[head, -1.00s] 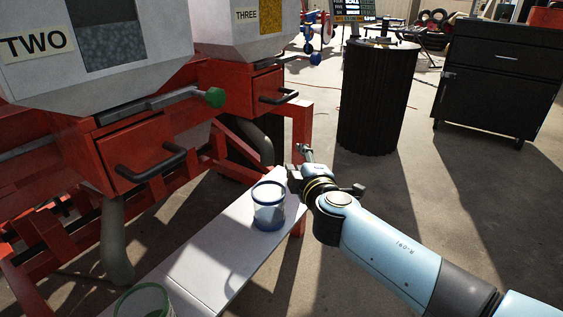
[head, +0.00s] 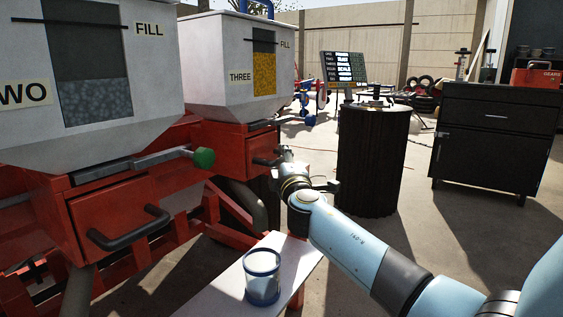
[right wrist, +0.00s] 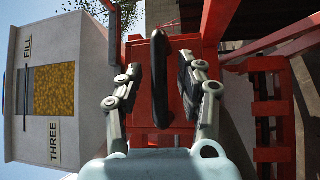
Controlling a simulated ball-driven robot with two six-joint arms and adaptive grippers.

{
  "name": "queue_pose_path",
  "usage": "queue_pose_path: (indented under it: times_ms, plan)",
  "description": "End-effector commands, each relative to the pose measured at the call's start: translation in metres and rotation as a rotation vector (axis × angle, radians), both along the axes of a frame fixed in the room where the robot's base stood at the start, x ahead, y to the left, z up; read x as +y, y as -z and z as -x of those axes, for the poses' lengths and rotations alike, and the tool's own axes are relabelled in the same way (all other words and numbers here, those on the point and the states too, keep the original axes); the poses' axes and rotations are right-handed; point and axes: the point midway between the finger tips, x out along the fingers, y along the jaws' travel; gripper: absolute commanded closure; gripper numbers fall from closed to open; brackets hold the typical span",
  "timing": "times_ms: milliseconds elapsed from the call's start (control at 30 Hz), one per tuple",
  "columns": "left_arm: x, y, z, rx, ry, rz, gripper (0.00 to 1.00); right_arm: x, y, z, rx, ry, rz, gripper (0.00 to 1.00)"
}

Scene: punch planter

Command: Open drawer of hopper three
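Hopper three (head: 235,65) is a white bin labelled THREE with a window of yellow grain, at the upper middle of the head view. Its red drawer (head: 262,143) sits below it. The drawer's black handle (right wrist: 160,60) stands upright in the middle of the right wrist view. My right gripper (head: 283,157) is at the drawer front in the head view. In the right wrist view its two fingers are spread, one on each side of the handle, with gaps visible. The drawer appears shut. My left gripper is not in view.
Hopper two (head: 110,110) stands at left, with a green-knobbed lever (head: 203,158) and its own drawer handle (head: 130,232). A blue-rimmed cup (head: 262,280) is on the white bench (head: 285,250) below. A black barrel (head: 372,160) and a black cabinet (head: 490,135) stand to the right.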

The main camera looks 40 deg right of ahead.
Motion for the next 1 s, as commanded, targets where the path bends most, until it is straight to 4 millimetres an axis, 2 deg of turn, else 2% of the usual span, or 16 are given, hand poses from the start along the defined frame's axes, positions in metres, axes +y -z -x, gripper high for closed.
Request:
queue_pose_path:
  times_ms: [267, 500, 567, 1000]
  plan:
    - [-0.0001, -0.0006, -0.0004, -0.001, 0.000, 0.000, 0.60, -0.0005, 0.0000, -0.0011, 0.000, 0.000, 0.000, 0.63]
    - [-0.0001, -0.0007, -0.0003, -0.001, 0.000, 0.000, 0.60, -0.0004, 0.0001, -0.0009, 0.001, 0.000, 0.000, 0.94]
    - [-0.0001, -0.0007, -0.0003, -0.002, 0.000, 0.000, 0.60, -0.0004, 0.0000, -0.0009, 0.000, 0.000, 0.000, 1.00]
    - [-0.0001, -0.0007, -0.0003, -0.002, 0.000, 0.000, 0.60, -0.0008, -0.0006, 0.0001, 0.000, 0.000, 0.002, 1.00]
